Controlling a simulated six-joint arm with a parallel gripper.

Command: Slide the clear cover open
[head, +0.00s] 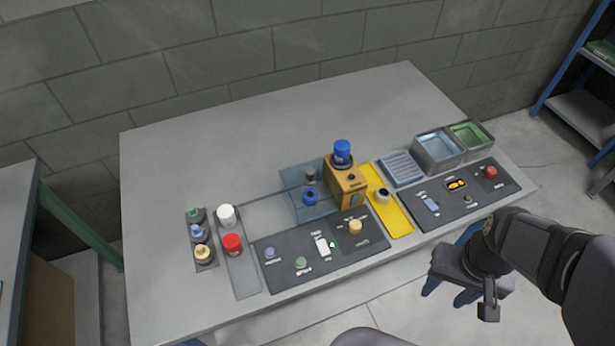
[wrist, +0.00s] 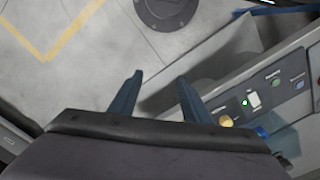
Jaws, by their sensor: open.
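The clear cover (head: 288,180) is a bluish see-through box on the grey table, left of a yellow-orange machine (head: 346,183). A blue-topped item (head: 310,197) and a small grey item show through it. Thin rails run along its front and back, with a pale bare area to its left. I cannot make out a handle on it. My gripper (head: 448,293) is off the table's front edge, at the right and well away from the cover. Its two blue fingers are apart and empty, as the wrist view (wrist: 158,98) also shows.
A dark button panel (head: 290,278) lies in front of the cover. Red (head: 232,244) and white (head: 226,214) containers stand to its left. A blue-capped bottle (head: 342,150) tops the machine. A yellow strip, second panel and open bins (head: 436,150) are to the right. The table's back left is clear.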

